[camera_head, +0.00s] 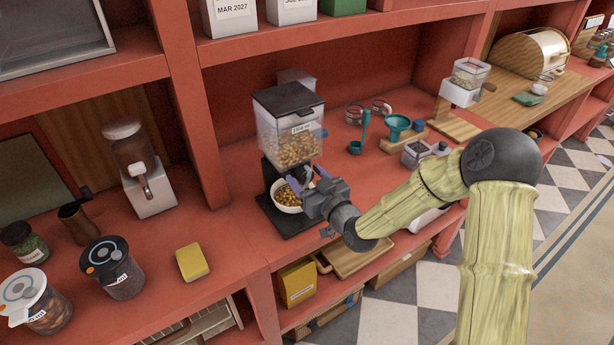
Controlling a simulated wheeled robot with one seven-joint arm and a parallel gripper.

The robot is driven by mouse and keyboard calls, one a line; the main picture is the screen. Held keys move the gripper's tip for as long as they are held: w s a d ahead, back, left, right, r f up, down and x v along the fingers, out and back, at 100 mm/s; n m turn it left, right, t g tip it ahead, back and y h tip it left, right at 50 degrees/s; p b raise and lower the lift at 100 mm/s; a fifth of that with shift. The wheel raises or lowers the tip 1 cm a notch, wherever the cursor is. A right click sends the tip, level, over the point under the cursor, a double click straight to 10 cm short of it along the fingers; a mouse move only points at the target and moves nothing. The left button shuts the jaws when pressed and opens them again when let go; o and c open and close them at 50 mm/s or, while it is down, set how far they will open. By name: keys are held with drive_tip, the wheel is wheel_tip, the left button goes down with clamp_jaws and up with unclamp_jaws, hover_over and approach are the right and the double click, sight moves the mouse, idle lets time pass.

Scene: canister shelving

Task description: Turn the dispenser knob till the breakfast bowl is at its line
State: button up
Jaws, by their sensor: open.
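The bowl's line cannot be made out.
To the left stand a grinder-like white and brown device (144,170), a yellow sponge (192,262) and several jars (113,266). To the right are a teal funnel (397,126), a teal scoop (359,138) and a container of dark pieces (416,151). Bare shelf lies left of the dispenser.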

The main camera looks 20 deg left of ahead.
drive_tip(key=c, duration=1)
drive_tip(key=shift+o, duration=0.2)
drive_tip(key=shift+f+m+b, duration=0.2)
drive_tip(key=shift+m+b, duration=0.7)
drive_tip(key=shift+r+m+b, duration=0.15)
drive_tip(key=shift+m+b, duration=0.5)
drive_tip(key=shift+m, duration=0.95)
drive_tip(key=o, duration=1)
drive_tip(key=shift+c, duration=0.2)
drive_tip(key=shift+r, duration=0.1)
